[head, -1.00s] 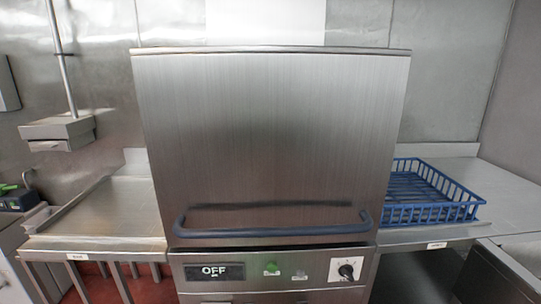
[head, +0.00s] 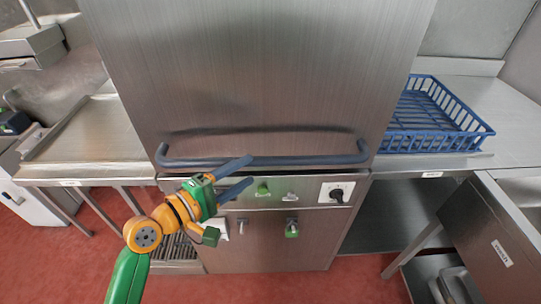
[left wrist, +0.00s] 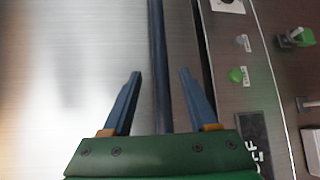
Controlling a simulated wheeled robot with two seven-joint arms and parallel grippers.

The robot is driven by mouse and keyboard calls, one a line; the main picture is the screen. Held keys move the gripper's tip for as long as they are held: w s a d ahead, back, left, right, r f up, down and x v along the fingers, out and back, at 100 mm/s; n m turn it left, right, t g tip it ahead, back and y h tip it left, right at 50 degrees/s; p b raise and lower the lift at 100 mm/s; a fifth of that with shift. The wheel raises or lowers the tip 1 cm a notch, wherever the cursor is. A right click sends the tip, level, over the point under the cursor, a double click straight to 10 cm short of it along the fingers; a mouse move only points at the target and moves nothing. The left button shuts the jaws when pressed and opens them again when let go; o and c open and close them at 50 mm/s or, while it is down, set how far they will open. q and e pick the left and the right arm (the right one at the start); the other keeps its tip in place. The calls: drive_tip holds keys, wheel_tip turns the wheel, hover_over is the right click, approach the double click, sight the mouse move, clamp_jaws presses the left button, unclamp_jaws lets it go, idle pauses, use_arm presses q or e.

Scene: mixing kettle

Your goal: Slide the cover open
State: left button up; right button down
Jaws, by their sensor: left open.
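The cover is a large brushed-steel hood (head: 250,80) on the machine, down just above the control panel. A dark blue bar handle (head: 290,161) runs across its lower edge. My left gripper (head: 242,175) is open, near the left half of the handle and slightly below it in the head view. In the left wrist view, the handle (left wrist: 159,60) runs between the two blue fingers of the left gripper (left wrist: 160,80), with a gap on each side. Whether the fingers reach around the bar in depth is hard to tell. My right gripper is not in view.
A blue dish rack (head: 432,140) stands on the right counter. A bare steel counter (head: 90,150) is at left. Red floor lies in front.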

sight(259, 165)
use_arm(q)
drive_tip(key=x, duration=0.7)
drive_tip(key=shift+a, duration=0.1)
drive_tip(key=shift+c, duration=0.6)
clamp_jaws()
idle(0.5)
